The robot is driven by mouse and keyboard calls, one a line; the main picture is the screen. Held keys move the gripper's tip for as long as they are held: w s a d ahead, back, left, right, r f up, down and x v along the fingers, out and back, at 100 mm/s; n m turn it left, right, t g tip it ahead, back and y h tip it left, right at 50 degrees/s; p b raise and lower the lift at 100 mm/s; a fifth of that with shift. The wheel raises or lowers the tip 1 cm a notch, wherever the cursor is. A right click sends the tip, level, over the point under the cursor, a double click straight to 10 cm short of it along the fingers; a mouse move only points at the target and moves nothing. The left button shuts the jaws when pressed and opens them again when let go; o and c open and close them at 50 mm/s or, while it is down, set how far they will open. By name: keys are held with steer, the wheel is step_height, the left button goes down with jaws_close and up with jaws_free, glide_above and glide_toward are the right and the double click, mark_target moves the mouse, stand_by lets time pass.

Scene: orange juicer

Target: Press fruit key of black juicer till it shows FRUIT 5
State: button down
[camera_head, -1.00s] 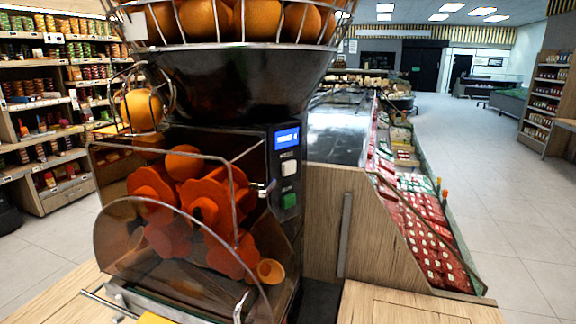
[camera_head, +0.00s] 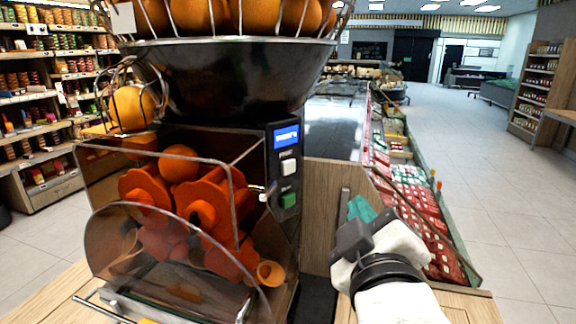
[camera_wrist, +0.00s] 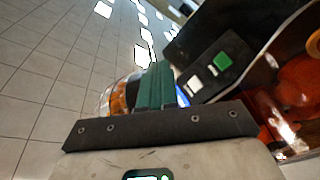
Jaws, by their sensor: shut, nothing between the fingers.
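The black juicer (camera_head: 225,95) fills the left and middle of the head view, with oranges on top and red-orange press parts behind a clear cover. Its control strip has a lit blue display (camera_head: 286,137) whose text is too small to read. Below the display are a white key (camera_head: 288,167) and a green key (camera_head: 288,200). My gripper (camera_head: 358,208), with green fingers, is shut and empty, to the right of the keys and apart from them. In the wrist view, the gripper (camera_wrist: 156,85) points toward the tilted panel, where the green key (camera_wrist: 222,61) and white key (camera_wrist: 195,84) show.
A wooden counter (camera_head: 330,220) and a sloped display of red packages (camera_head: 425,215) stand right of the juicer, behind my gripper. Shelves of goods (camera_head: 40,100) line the left. Open tiled floor (camera_head: 510,210) lies at the right.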

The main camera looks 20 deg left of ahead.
mark_target(288, 167)
steer(key=shift+s+a+r, duration=0.1)
steer(key=shift+a+r, duration=0.2)
steer(key=shift+r, duration=0.2)
steer(key=shift+s+a+r, duration=0.1)
steer(key=shift+a+r, duration=0.15)
steer(key=shift+r, duration=0.2)
steer(key=shift+w, duration=0.1)
steer(key=w+a+b, duration=0.2)
steer(key=w+a, duration=0.2)
steer(key=a, duration=0.3)
steer(key=shift+w+a+b, duration=0.25)
steer(key=shift+w+b, duration=0.05)
steer(key=shift+b, duration=0.05)
steer(key=shift+w+a, duration=0.2)
steer(key=shift+a, duration=0.05)
stand_by(1.5)
